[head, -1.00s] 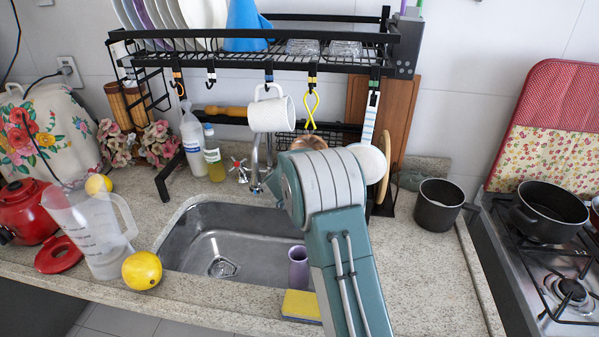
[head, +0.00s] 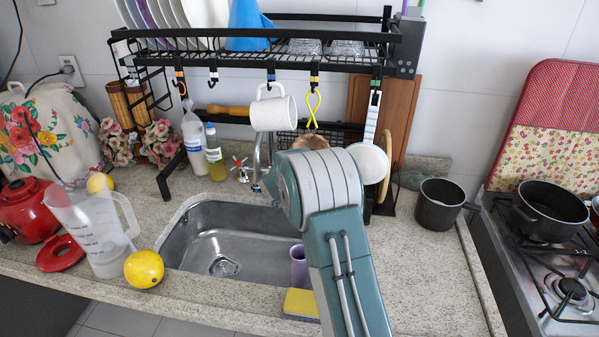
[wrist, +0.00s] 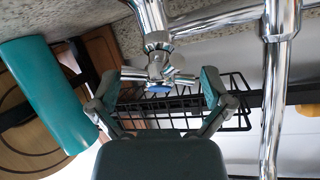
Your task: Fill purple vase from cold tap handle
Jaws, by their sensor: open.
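The purple vase (head: 299,266) stands upright at the right end of the sink, partly hidden by my arm. In the wrist view, the chrome cold tap handle (wrist: 158,66) with a blue centre lies between the two fingers of my gripper (wrist: 162,90). The fingers are open, one on each side of the handle, and I cannot tell whether either touches it. My arm hides the gripper in the head view. A chrome pipe (wrist: 268,100) runs along the right of the wrist view. The other tap handle (head: 240,167), with a red mark, shows behind the sink.
The steel sink (head: 190,240) shows no standing water. A black rack (head: 270,60) with a hanging white mug (head: 274,114) is above it. A yellow sponge (head: 301,303), lemon (head: 144,269) and clear jug (head: 98,240) are near the front edge. A dark pot (head: 440,206) stands right.

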